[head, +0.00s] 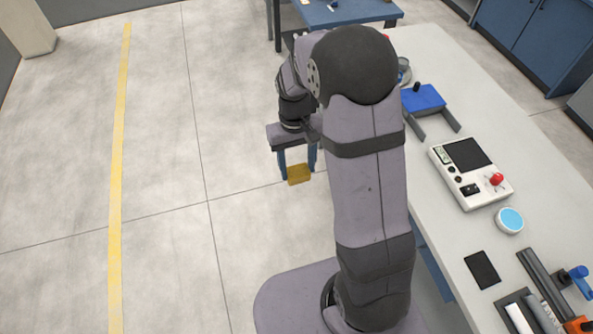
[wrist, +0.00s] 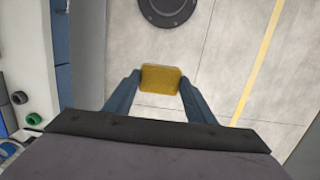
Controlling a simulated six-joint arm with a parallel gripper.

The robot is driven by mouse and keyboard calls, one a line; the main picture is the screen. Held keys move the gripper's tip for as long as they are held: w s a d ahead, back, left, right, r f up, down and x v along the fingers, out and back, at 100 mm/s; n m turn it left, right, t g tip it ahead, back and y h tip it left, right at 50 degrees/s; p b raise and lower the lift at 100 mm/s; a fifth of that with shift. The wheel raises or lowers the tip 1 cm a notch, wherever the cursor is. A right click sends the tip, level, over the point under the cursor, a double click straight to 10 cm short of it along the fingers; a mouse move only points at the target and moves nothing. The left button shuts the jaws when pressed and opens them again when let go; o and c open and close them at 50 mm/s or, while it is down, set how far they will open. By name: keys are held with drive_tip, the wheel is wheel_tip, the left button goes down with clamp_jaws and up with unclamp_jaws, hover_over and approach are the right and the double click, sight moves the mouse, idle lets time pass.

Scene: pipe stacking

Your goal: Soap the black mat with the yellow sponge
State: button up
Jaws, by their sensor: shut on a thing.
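My gripper (head: 298,172) is shut on the yellow sponge (head: 299,174) and holds it over the floor, left of the table and clear of it. The sponge also shows between the fingers in the wrist view (wrist: 160,79). The black mat (head: 482,269) is a small dark rectangle lying flat on the white table (head: 440,215), near its front left edge and well to the right of my gripper. No soap can be made out on the mat.
A round tub with blue contents (head: 510,220) stands just behind the mat. Dark pipes (head: 545,285) lie right of the mat. My arm stands between the gripper and the table.

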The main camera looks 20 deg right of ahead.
drive_tip(key=w+d+f+n, duration=0.1)
drive_tip(key=w+d+n, duration=0.2)
drive_tip(key=d, duration=0.7)
drive_tip(key=w+d+n, duration=0.2)
drive_tip(key=w+d, duration=0.1)
drive_tip(key=d, duration=0.7)
drive_tip(key=s+d+f+n+h+b, duration=0.1)
drive_tip(key=s+d+n, duration=0.1)
drive_tip(key=d, duration=0.7)
drive_tip(key=s+d+f+n, duration=0.1)
drive_tip(key=s+d+n, duration=0.1)
drive_tip(key=d, duration=0.7)
drive_tip(key=s+d+f+n, duration=0.1)
drive_tip(key=s+d+n, duration=0.3)
drive_tip(key=s+d, duration=0.8)
drive_tip(key=s+d+f+n+t, duration=0.1)
drive_tip(key=s+d+n, duration=0.3)
drive_tip(key=s+d, duration=0.7)
drive_tip(key=s, duration=0.6)
drive_tip(key=shift+s+d+f+n+b, duration=0.25)
drive_tip(key=shift+s+d+n+b, duration=0.05)
drive_tip(key=shift+d+n+b, duration=0.1)
drive_tip(key=shift+f+b, duration=1.65)
drive_tip(key=shift+f, duration=1.3)
